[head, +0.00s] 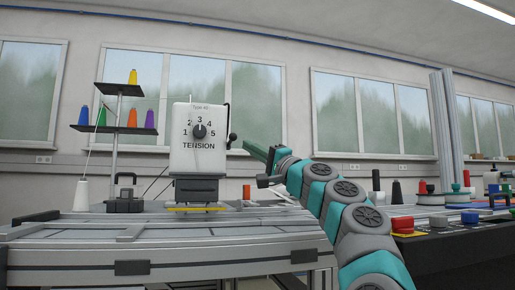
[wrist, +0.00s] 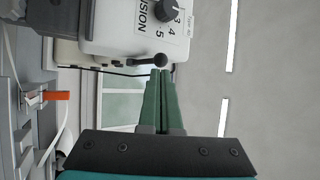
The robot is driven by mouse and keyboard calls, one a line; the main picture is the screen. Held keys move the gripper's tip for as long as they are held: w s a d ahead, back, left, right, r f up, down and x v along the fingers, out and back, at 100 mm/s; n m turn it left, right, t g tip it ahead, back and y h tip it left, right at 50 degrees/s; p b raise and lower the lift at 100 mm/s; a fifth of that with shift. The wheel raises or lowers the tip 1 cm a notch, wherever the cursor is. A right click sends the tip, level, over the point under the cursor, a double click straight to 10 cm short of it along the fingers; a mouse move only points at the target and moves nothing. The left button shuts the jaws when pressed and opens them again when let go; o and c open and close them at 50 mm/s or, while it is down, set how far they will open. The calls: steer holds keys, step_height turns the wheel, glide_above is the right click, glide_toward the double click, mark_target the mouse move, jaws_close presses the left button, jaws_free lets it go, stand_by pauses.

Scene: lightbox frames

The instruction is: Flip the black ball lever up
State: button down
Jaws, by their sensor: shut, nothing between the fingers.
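The white tension machine (head: 198,150) stands on the bench, with a numbered dial on its front. The black ball lever (head: 232,137) sticks out at its right side. In the wrist view the machine (wrist: 125,25) appears turned sideways, and the lever's ball (wrist: 161,59) is just ahead of my fingertips. My gripper (head: 246,145) has its green fingers closed together with nothing between them, to the right of the ball. The fingertips (wrist: 161,72) also show in the wrist view, very close to the ball. I cannot tell whether they touch it.
A thread stand (head: 120,90) with coloured cones rises left of the machine. A small orange piece (head: 246,192) is on the bench (head: 90,257) below my gripper. A dark control box (head: 450,240) with coloured buttons is at the right. The air above my gripper is clear.

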steer(key=shift+p+x, duration=1)
steer(key=shift+x, duration=0.8)
steer(key=shift+r, duration=0.1)
steer(key=shift+m+h, duration=0.6)
steer(key=shift+h, duration=0.1)
steer(key=r+p, duration=0.1)
steer(key=p, duration=0.1)
steer(key=r+p, duration=0.2)
steer(key=p, duration=0.1)
steer(key=r+p, duration=0.2)
steer(key=shift+w+r+p, duration=0.1)
steer(key=shift+w+p, duration=0.25)
steer(key=shift+p, duration=0.05)
steer(key=b, duration=0.4)
glide_toward(236, 138)
steer(key=s+d+r, duration=0.4)
steer(key=r, duration=0.1)
steer(key=shift+s+d+r, duration=0.2)
steer(key=shift+s+d, duration=0.1)
steer(key=shift+d, duration=0.1)
